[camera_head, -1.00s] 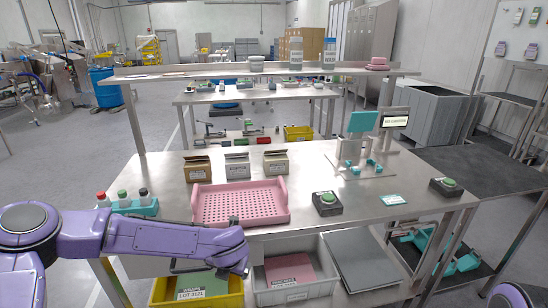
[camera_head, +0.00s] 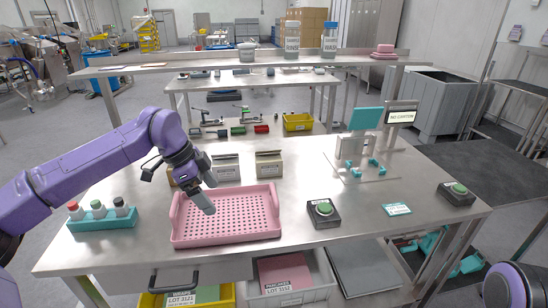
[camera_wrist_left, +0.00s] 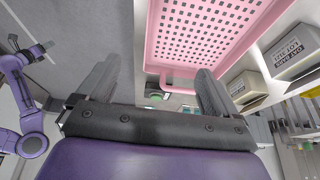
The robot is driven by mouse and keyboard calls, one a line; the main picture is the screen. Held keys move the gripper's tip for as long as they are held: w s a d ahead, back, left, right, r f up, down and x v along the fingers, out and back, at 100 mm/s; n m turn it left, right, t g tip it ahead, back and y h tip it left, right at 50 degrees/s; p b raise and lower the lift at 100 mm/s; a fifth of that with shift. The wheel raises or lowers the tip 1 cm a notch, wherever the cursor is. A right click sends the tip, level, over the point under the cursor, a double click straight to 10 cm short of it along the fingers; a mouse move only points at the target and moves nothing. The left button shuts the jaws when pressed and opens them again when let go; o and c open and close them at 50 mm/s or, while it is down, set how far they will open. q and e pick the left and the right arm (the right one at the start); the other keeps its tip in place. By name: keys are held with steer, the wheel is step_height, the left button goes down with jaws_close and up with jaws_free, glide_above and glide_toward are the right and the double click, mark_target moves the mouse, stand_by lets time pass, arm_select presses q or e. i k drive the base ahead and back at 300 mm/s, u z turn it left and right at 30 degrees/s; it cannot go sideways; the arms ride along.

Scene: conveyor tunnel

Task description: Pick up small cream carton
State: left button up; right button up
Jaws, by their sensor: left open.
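Three small open-topped cartons stand in a row at the back of the steel table. The right one (camera_head: 268,164) looks cream-tan and the middle one (camera_head: 226,167) greyer. The left, browner one (camera_head: 174,179) is mostly hidden behind my left gripper (camera_head: 207,192). I cannot tell surely which is the cream one. My left gripper is open and empty, over the left part of the pink perforated tray (camera_head: 225,238), in front of the cartons. The left wrist view shows the tray (camera_wrist_left: 178,68) and two labelled cartons to its right, the nearer one (camera_wrist_left: 293,52) reading oat base.
A teal rack (camera_head: 98,221) with capped bottles stands left of the tray. A black button box (camera_head: 323,213) is right of it, and a second one (camera_head: 456,193) is farther right. A teal fixture (camera_head: 361,160) stands behind. A raised shelf (camera_head: 270,67) spans the back.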

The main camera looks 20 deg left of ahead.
mark_target(269, 166)
steer(key=i, duration=1.1)
